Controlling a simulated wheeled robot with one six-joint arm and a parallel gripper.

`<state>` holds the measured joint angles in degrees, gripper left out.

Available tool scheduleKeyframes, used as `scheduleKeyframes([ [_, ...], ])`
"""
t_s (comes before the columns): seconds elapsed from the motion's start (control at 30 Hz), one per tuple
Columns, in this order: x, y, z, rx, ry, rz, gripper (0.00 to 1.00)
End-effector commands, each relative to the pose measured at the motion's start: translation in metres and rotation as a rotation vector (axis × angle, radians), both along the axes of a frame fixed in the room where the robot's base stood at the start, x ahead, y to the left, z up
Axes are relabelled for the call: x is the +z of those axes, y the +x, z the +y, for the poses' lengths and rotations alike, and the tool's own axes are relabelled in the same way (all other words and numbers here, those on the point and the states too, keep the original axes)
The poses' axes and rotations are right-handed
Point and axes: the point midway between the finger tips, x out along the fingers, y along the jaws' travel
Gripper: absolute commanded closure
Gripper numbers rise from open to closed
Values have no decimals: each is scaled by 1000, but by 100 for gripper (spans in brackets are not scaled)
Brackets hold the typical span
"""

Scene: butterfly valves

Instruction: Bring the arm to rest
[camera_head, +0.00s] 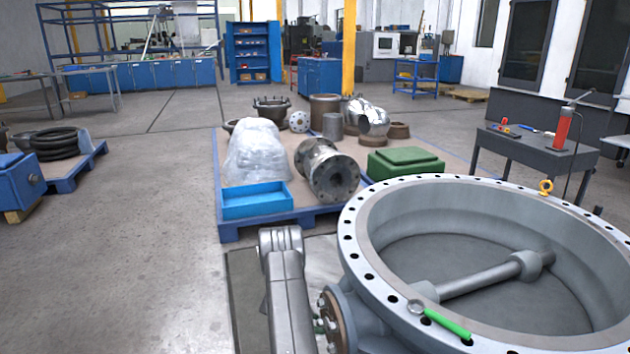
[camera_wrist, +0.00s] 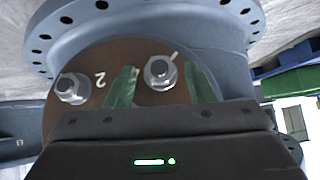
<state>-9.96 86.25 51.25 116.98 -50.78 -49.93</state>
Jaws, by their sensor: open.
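The large grey butterfly valve (camera_head: 450,215) lies with its ring opening upward at the front right of the head view. My arm reaches down beside its left side, and my gripper is not clear in that view. In the wrist view my gripper (camera_wrist: 162,76) has two green fingers apart, with nothing seen held between them. Beyond the fingers is a brown round flange face (camera_wrist: 118,60) marked with a 2. A nut on a stud (camera_wrist: 160,73) shows between the fingers and another nut (camera_wrist: 72,88) to the left. Whether the fingers touch anything cannot be told.
Behind stands a blue pallet (camera_head: 290,222) with a blue tray (camera_head: 256,201), a green box (camera_head: 405,165) and metal parts. A dark table (camera_head: 540,147) stands right.

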Motion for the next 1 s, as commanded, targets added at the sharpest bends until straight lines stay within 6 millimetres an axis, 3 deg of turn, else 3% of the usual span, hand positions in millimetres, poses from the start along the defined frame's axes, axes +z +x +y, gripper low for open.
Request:
scheduleKeyframes([
  [1.0,-5,-8,-2,2,135,-419,51],
])
